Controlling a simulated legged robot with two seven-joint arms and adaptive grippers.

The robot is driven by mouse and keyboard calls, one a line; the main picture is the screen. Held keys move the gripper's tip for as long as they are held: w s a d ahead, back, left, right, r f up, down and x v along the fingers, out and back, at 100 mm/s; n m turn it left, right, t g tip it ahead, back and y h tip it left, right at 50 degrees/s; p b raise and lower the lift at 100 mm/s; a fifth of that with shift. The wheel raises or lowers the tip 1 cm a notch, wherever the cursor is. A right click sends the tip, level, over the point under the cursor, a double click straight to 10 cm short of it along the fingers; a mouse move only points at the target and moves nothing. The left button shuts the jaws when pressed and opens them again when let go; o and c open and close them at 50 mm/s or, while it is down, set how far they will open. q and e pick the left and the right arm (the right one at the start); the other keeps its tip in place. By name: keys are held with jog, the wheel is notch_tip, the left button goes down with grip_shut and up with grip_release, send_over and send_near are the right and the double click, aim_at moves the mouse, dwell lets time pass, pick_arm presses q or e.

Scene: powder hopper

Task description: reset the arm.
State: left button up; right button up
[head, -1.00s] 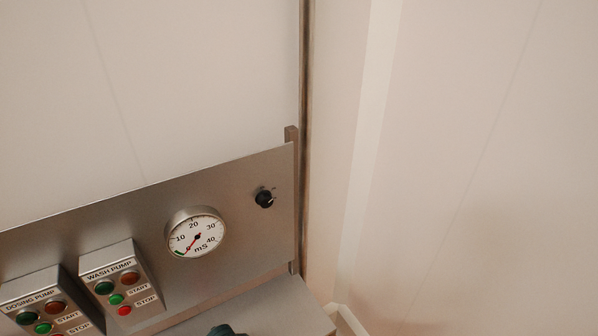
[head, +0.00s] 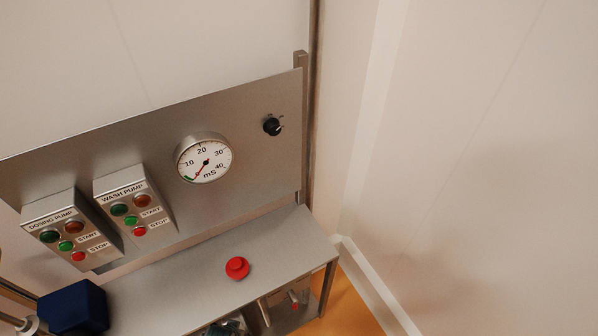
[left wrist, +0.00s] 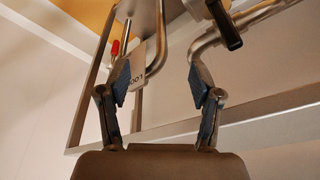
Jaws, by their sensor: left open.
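My left gripper (left wrist: 158,85) shows in the left wrist view with its two blue-padded fingers spread apart and nothing between them. Behind the fingers are steel pipes (left wrist: 158,40), a black lever handle (left wrist: 224,24) and a small red-handled part (left wrist: 115,48). I cannot tell whether the gripper touches any of them; it appears apart. My left gripper and my right gripper are not clearly seen in the head view.
A steel panel (head: 240,115) carries a gauge (head: 204,158), a black knob (head: 272,126), a dosing pump box (head: 60,228) and a wash pump box (head: 132,205). Below, a steel bench top (head: 190,275) bears a red mushroom button (head: 237,268). A dark blue block (head: 75,307) is at lower left.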

pick_arm(q)
jog(key=s+f+g+b, duration=0.1)
jog(key=s+f, duration=0.2)
jog(key=f, duration=0.9)
jog(key=s+f+b, duration=0.1)
jog(key=s+f, duration=0.2)
jog(key=f, duration=0.9)
jog(key=s+a+f+g+b, duration=0.1)
jog(key=s+a+f+b, duration=0.1)
jog(key=s+f, duration=1.1)
jog(key=shift+s+a+f, duration=0.15)
jog(key=shift+s+a, duration=0.5)
jog(key=shift+s, duration=0.35)
